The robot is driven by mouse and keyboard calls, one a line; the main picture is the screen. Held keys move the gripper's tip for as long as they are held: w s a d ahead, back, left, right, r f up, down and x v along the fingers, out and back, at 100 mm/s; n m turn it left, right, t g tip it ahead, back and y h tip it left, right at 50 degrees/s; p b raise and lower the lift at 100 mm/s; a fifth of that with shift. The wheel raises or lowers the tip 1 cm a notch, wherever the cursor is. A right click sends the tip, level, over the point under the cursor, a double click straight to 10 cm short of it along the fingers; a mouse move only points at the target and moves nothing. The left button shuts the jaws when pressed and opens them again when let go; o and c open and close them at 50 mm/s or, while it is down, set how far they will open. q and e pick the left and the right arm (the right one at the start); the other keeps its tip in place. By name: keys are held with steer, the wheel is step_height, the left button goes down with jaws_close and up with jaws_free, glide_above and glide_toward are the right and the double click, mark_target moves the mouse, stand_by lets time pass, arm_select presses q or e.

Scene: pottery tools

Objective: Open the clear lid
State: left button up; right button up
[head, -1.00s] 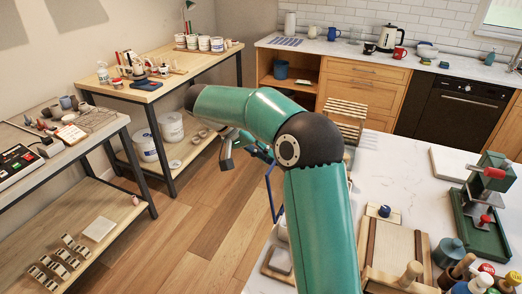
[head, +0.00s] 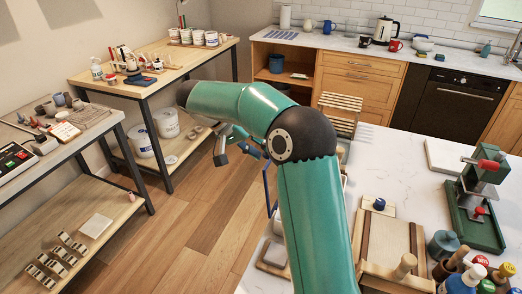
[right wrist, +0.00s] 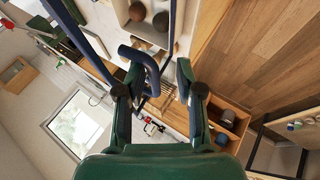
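The clear lid shows as a thin blue frame (head: 267,187) in the head view, standing steeply tilted at the left edge of the white counter. Its lower part is hidden behind my right arm. In the right wrist view its dark blue frame bars (right wrist: 92,42) run up the picture, and a blue loop handle (right wrist: 140,62) stands near the left finger. My right gripper (right wrist: 158,74) has its fingers apart, with the handle between or beside them; contact is unclear. In the head view the right gripper (head: 245,143) is by the lid's upper end. My left gripper is not in view.
A pale box with round balls (right wrist: 150,22) lies beyond the lid in the wrist view. The counter carries a wooden board (head: 388,240), a green press (head: 480,205) and several bottles at right. Shelved tables stand at left; the floor between is clear.

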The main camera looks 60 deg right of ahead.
steer(key=v, duration=0.7)
steer(key=shift+a, duration=0.2)
steer(key=shift+w+d, duration=0.1)
steer(key=shift+c, duration=0.3)
